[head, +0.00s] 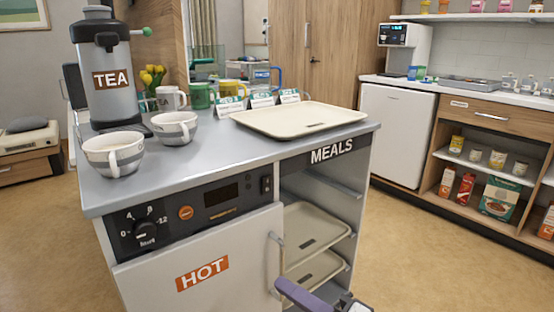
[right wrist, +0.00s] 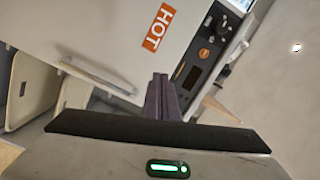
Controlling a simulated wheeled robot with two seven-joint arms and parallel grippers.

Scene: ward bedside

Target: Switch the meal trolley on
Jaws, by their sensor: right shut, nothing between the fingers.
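The meal trolley (head: 235,145) has a grey top and a black control panel (head: 172,222) on its front. The panel carries a dial knob (head: 146,232), a round orange button (head: 186,213), a dark display (head: 221,194) and a small black rocker switch (head: 266,185) at its right end. My right gripper (head: 285,287) is shut and empty, low in front of the trolley, below the panel and near the door handle (head: 277,262). In the right wrist view its purple fingers (right wrist: 162,88) are together, with the orange button (right wrist: 204,53) beyond them. The rocker switch is not clear there. My left gripper is out of view.
The white HOT door (head: 215,270) is closed. Open shelves at its right hold cream trays (head: 312,230). On top stand a tea urn (head: 108,80), two bowl-like cups (head: 114,152), mugs and a tray (head: 300,118). Floor is clear at the right.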

